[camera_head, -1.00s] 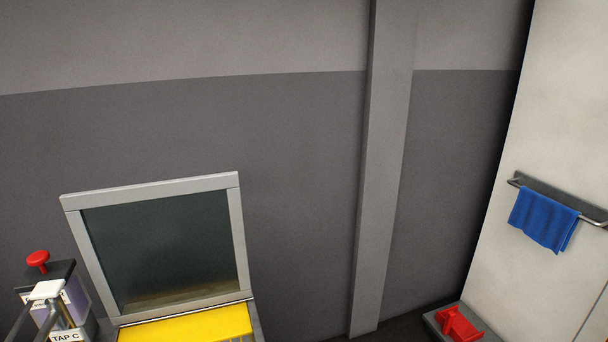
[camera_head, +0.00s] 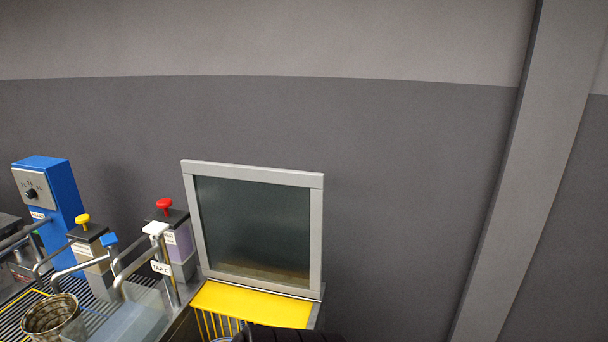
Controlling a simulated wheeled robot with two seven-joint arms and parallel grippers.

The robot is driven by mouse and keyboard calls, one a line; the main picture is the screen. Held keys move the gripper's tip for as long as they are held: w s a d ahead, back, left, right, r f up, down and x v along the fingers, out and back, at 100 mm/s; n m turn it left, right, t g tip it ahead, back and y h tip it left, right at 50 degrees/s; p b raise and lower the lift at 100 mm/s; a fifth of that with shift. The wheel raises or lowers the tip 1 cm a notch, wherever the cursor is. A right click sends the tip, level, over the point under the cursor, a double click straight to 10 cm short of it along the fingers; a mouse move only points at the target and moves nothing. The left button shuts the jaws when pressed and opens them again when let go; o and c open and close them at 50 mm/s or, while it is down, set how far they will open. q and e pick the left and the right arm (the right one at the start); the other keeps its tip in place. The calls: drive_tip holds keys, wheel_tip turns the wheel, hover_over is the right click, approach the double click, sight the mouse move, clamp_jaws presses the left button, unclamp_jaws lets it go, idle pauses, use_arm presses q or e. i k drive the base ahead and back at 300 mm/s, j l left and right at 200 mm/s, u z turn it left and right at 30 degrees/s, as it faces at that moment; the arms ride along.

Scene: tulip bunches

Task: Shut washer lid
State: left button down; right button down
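The washer lid (camera_head: 254,222) is a dark glass panel in a light grey frame. It stands open and upright at the back of the washer, against the dark grey wall. A yellow panel (camera_head: 255,305) lies just below and in front of it, with thin yellow bars at its front left. A dark shape at the bottom edge partly covers the washer's front; I cannot tell what it is. Neither of my grippers can be made out in the view.
Left of the washer stand tap units with a red knob (camera_head: 164,204) and a yellow knob (camera_head: 83,219). A blue box (camera_head: 49,203) with a dial is farther left. A metal bucket (camera_head: 51,317) sits on the grating. A grey pillar (camera_head: 524,180) rises at the right.

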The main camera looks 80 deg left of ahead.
sight(314, 181)
drive_tip(key=i+u, duration=0.2)
drive_tip(key=u, duration=0.15)
drive_tip(key=i+u, duration=0.35)
drive_tip(key=i+l+u, duration=0.1)
drive_tip(key=u, duration=0.25)
drive_tip(key=i+u, duration=0.2)
drive_tip(key=u, duration=0.3)
drive_tip(key=i+u, duration=0.2)
drive_tip(key=u, duration=0.3)
drive_tip(key=i+l+u, duration=0.1)
drive_tip(key=u, duration=0.4)
drive_tip(key=i+l+u, duration=0.2)
drive_tip(key=u, duration=0.3)
drive_tip(key=i+l+u, duration=0.15)
drive_tip(key=u, duration=0.35)
drive_tip(key=l, duration=0.1)
